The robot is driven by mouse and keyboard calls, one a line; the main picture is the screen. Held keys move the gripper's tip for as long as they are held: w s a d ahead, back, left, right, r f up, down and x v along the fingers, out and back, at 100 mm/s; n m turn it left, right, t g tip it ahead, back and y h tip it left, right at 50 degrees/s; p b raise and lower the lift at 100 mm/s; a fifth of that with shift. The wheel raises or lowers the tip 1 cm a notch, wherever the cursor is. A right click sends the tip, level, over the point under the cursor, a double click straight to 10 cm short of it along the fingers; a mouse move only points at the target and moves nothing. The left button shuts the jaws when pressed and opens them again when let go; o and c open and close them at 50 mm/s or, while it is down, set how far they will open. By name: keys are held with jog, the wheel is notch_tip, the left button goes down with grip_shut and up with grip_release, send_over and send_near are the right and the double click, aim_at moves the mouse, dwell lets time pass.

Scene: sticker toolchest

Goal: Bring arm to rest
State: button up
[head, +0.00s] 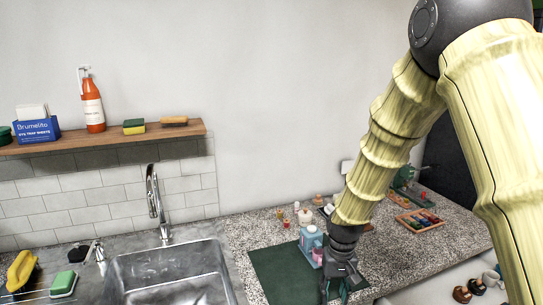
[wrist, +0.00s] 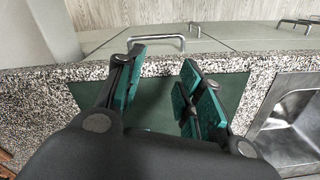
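My gripper (head: 335,288) is low over the dark green mat (head: 283,270) on the speckled counter, at the bottom middle of the head view. My bamboo-patterned arm reaches down to it from the upper right. I cannot tell how high above the mat the fingertips are.
A wooden tray (head: 420,222) is at right. The sink (head: 170,275) is at left. A drawer handle (wrist: 157,38) is beyond the counter edge.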

jog(key=s+d+f, duration=0.1)
jog(key=s+f, duration=0.7)
jog(key=f, duration=0.6)
jog(key=s+d+f, duration=0.1)
jog(key=s+f, duration=0.4)
jog(key=s, duration=0.4)
jog(key=s+d+f, duration=0.2)
jog(key=s+f, duration=0.4)
jog(key=s, duration=0.4)
jog(key=s+d+f, duration=0.1)
jog(key=s+f, duration=0.4)
jog(key=s, duration=0.5)
jog(key=shift+d+f+b, duration=0.15)
jog(key=shift+d+b, duration=0.05)
jog(key=shift+b, duration=0.15)
jog(key=shift+s+d+m, duration=0.1)
jog(key=shift+s+m, duration=0.05)
jog(key=shift+m, duration=0.15)
